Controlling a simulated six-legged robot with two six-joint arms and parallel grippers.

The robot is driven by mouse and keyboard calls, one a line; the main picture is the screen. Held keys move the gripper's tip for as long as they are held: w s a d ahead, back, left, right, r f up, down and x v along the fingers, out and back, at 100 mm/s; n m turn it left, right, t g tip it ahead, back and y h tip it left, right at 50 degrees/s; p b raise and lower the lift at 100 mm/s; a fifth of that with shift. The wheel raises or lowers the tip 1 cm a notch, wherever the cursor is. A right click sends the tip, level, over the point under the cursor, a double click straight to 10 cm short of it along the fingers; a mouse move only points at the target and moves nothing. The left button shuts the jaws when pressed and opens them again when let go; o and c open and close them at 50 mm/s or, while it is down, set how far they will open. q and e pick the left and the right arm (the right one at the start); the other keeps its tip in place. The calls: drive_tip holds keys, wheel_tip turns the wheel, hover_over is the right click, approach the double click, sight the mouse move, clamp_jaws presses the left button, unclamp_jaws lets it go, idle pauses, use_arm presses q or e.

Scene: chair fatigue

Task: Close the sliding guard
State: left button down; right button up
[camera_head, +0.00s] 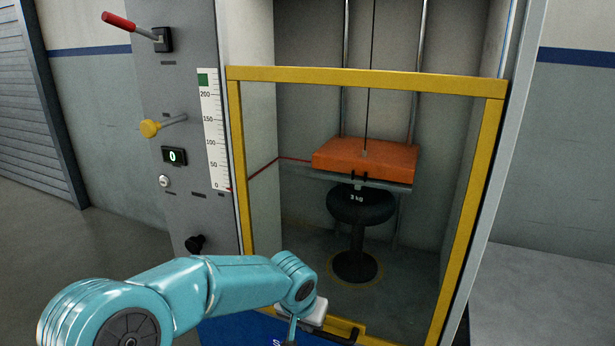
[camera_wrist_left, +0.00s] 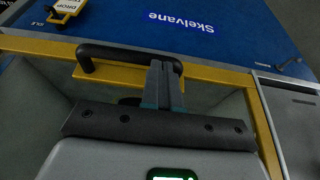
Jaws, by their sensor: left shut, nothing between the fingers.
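The sliding guard is a yellow frame (camera_head: 365,80) with a see-through middle, standing across the front of the test cabinet. Its black handle (camera_head: 345,337) is on the bottom bar, low in the head view; it also shows in the left wrist view (camera_wrist_left: 125,54). My left gripper (camera_head: 293,330) is low in the head view, beside the left part of the handle. In the left wrist view its fingers (camera_wrist_left: 163,72) are shut and empty and overlap one end of the handle. Whether they touch it I cannot tell. My right gripper is out of view.
Inside the cabinet, an orange weight (camera_head: 365,157) hangs above a black stool (camera_head: 360,205). The grey panel at left carries a red lever (camera_head: 120,22), a yellow knob (camera_head: 150,128) and a scale (camera_head: 213,130). A blue panel (camera_wrist_left: 190,30) lies beyond the bottom bar.

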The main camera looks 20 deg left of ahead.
use_arm(q)
drive_tip(key=shift+s+f, duration=0.2)
drive_tip(key=shift+f, duration=0.25)
drive_tip(key=shift+r, duration=0.1)
drive_tip(key=w+p+v, duration=0.1)
drive_tip(key=p+v, duration=0.4)
drive_tip(key=v, duration=0.9)
drive_tip(key=shift+r, duration=0.3)
